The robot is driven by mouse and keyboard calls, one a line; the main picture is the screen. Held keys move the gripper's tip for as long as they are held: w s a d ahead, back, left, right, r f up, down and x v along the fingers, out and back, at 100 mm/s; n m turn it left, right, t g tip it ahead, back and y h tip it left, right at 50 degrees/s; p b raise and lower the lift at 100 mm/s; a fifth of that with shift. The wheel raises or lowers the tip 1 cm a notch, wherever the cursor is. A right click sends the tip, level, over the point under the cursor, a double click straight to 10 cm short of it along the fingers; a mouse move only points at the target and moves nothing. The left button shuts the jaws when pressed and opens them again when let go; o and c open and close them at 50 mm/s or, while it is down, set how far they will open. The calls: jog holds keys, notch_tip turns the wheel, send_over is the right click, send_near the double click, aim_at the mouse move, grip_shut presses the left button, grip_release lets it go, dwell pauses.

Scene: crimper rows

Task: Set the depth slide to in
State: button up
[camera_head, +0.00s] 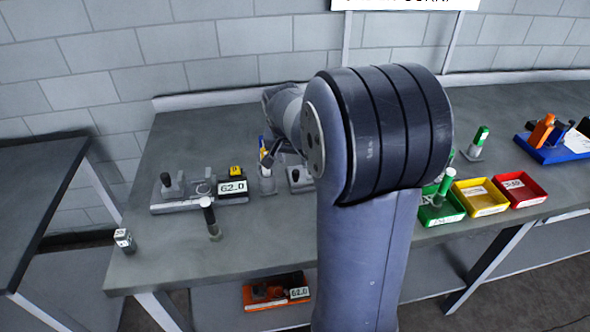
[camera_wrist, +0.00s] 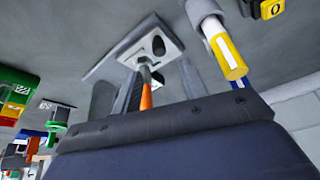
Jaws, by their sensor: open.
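A small grey plate fixture with a black knob (camera_head: 296,175) stands on the bench, partly covered by my arm; I take it for the depth slide. In the wrist view the grey plate (camera_wrist: 150,48) lies beyond my fingers, with the dark knob on it. I cannot tell the slide's position. My gripper (camera_wrist: 147,92) is open, its two grey fingers apart and pointing at the plate. A narrow orange and dark piece shows between them; I cannot tell whether anything touches it. In the head view my gripper is mostly hidden behind my arm.
A holder with a yellow marker (camera_wrist: 225,52) stands close beside my gripper. Left is a grey fixture (camera_head: 175,204) with a black block labelled 62.0 (camera_head: 232,187) and a black-topped post (camera_head: 210,218). Green, yellow (camera_head: 480,197) and red (camera_head: 520,189) trays lie right. Front-left bench is mostly clear.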

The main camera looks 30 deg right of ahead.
aim_at(296, 171)
jog(key=x, duration=0.7)
jog(key=shift+f, duration=0.1)
jog(key=shift+c, duration=0.3)
grip_shut()
